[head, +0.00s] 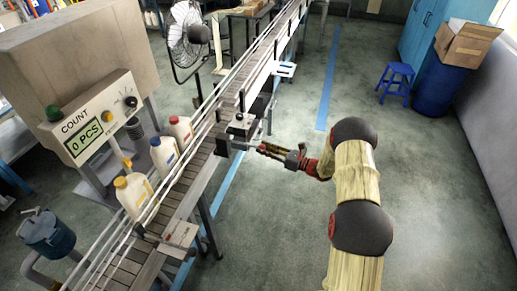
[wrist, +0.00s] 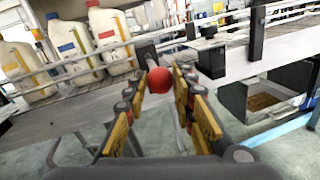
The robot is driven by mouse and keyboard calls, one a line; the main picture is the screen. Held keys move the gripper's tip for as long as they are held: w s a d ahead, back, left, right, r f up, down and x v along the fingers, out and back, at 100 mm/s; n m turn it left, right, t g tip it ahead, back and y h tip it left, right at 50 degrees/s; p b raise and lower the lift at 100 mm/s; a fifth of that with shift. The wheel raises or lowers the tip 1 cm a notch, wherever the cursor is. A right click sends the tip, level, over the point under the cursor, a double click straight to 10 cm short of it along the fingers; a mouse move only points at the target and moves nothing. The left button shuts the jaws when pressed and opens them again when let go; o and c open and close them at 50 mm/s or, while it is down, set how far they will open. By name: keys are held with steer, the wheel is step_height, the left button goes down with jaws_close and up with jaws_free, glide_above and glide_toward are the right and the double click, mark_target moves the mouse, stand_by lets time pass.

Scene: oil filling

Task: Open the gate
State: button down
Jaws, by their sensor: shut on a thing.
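A round red knob (wrist: 160,79) sits between my gripper's fingers in the wrist view, in front of a grey metal piece (wrist: 146,54) at the conveyor's side. My gripper (wrist: 161,88) is shut on this knob. In the head view my gripper (head: 262,148) reaches in from the right to the conveyor's near edge, at a short grey rod (head: 242,146) by a dark block (head: 223,146). These look like parts of the gate. The fingers hide the knob in the head view, and I cannot tell how far the gate stands open.
Several jugs with white, blue and red caps, such as the blue-capped one (head: 164,156), stand on the conveyor (head: 196,172) behind rails. A counter box (head: 88,127) reads 0 PCS. A blue stool (head: 396,82) and a blue barrel (head: 443,90) stand right. The floor between is clear.

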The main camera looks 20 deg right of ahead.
steer(key=shift+w, duration=0.1)
steer(key=c, duration=1.5)
jaws_free()
steer(key=v, duration=1.2)
